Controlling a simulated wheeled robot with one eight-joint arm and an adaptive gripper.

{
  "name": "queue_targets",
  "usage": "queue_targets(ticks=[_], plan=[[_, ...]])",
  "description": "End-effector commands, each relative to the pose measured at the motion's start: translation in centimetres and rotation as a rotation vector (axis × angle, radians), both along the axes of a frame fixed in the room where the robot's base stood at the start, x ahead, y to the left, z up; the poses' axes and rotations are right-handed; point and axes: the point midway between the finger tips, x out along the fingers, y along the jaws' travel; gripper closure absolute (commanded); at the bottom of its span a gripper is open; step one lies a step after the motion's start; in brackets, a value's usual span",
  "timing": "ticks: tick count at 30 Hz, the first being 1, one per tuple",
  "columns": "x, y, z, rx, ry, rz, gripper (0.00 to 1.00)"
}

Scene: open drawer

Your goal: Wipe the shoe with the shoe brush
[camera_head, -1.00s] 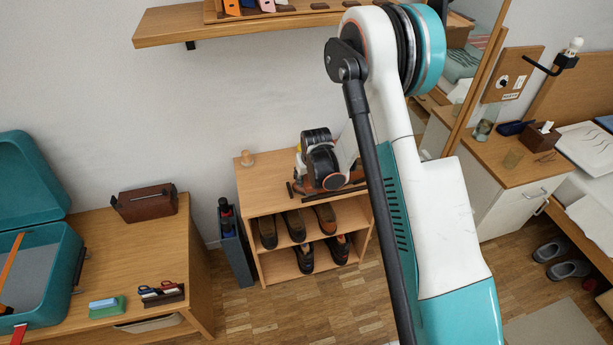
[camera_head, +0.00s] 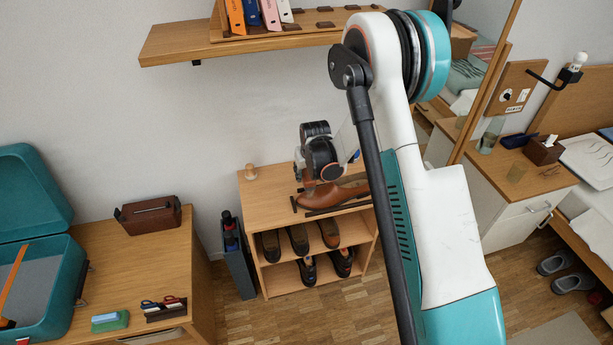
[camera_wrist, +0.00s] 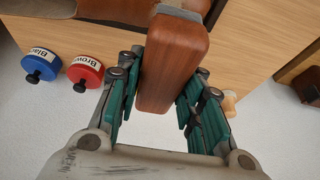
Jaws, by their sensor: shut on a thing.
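The brown leather shoe (camera_head: 338,193) lies on top of the wooden shoe rack, partly behind my arm. In the wrist view, part of the shoe (camera_wrist: 118,11) shows at the top edge. My gripper (camera_wrist: 168,82) is shut on the shoe brush (camera_wrist: 172,62), a brown wooden block held between the teal-padded fingers. The brush's far end is beside the shoe in the wrist view; I cannot tell whether they touch. In the head view, my wrist is over the shoe's left part, and the brush is hard to make out.
A blue tin (camera_wrist: 39,66) labelled Black and a red tin (camera_wrist: 85,72) labelled Brown are near the gripper. A small wooden knob (camera_head: 251,171) stands at the rack top's left. Several shoes fill the shelves below. A wall shelf (camera_head: 270,40) is above.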

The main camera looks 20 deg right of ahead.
Motion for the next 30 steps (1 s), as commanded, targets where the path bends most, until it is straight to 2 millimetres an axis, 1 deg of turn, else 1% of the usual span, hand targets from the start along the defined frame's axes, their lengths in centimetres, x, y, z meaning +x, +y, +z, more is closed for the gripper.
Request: queue_targets(ticks=[1, 3, 9, 12, 30], plan=[[0.0, 0.0, 0.7, 0.000, 0.000, 0.000, 0.91], [0.1, 0.0, 1.4, 0.000, 0.000, 0.000, 0.91], [0.3, 0.0, 3.1, 0.000, 0.000, 0.000, 0.91], [0.3, 0.0, 3.7, 0.000, 0.000, 0.000, 0.91], [0.4, 0.0, 3.9, 0.000, 0.000, 0.000, 0.91]])
